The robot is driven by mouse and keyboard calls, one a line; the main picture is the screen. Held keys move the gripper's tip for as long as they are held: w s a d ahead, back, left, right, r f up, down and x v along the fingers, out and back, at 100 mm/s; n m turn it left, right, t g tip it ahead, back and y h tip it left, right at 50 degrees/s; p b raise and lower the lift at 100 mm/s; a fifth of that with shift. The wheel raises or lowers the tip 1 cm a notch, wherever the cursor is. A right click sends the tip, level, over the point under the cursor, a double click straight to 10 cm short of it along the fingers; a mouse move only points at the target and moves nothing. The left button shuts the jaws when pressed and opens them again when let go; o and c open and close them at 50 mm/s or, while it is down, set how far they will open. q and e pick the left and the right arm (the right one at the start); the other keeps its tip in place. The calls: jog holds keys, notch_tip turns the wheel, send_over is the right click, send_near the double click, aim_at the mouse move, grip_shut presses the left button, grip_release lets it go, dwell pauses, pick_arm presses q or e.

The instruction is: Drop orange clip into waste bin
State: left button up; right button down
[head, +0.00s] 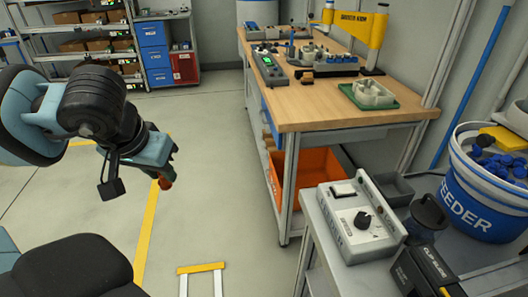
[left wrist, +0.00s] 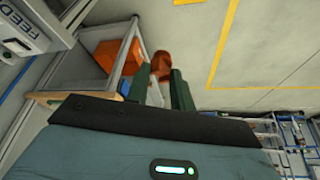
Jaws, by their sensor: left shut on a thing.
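My left gripper (head: 164,165) hangs over the open floor at the left of the head view. It is shut on the orange clip (head: 166,183), which shows just below the fingertips. In the left wrist view the orange clip (left wrist: 161,65) sits at the tips of the two dark green fingers of my left gripper (left wrist: 160,80). An orange bin (head: 313,188) stands under the wooden workbench, to the right of the gripper and apart from it. It also shows in the left wrist view (left wrist: 115,57). I cannot read a waste label on it. My right gripper is not in view.
The workbench (head: 300,105) carries devices and a green tray (head: 368,96). A grey side table (head: 325,240) with a control box (head: 355,215) stands at front right, by a blue-and-white feeder bucket (head: 480,200). Shelves (head: 90,45) stand at the back. The floor between is clear.

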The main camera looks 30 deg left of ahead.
pick_arm(q)
jog(key=w+d+f+m, duration=0.2)
jog(key=w+d+f, duration=0.2)
jog(key=d, duration=0.5)
jog(key=w+d+f+m+h, duration=0.1)
jog(key=w+d+f+m, duration=0.1)
jog(key=w+d+f, duration=0.3)
jog(key=d, duration=0.3)
jog(key=shift+w+d+h, duration=0.15)
jog(key=shift+d+h, duration=0.15)
jog(key=shift+d, duration=0.05)
